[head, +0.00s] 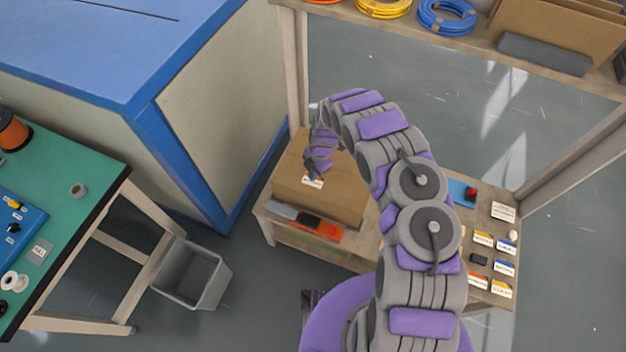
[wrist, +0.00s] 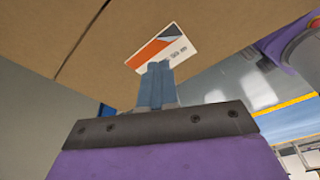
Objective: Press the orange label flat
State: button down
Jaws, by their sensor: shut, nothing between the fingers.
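The orange label (wrist: 160,48) is a white card with an orange and a dark grey area, on the face of a brown cardboard box. In the wrist view my gripper (wrist: 157,68) is shut and empty, its fingertips at the label's lower edge and covering a bit of it. I cannot tell whether they touch it. In the head view the label (head: 313,182) shows as a small white and orange patch on the box (head: 290,195), just under my gripper (head: 312,174). Whether the label's edges lie flat is too small to tell.
The box stands on a wooden bench (head: 375,250). A grey and orange tool (head: 310,222) lies in front of it. Several label cards (head: 483,240) lie at the bench's right. A blue-edged cabinet (head: 215,120) stands close on the left. A grey bin (head: 190,275) is on the floor.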

jog(key=shift+f, duration=0.65)
dwell(1.0)
jog(key=shift+r, duration=0.1)
notch_tip(320, 180, up, 8)
jog(key=p, duration=0.8)
dwell(0.4)
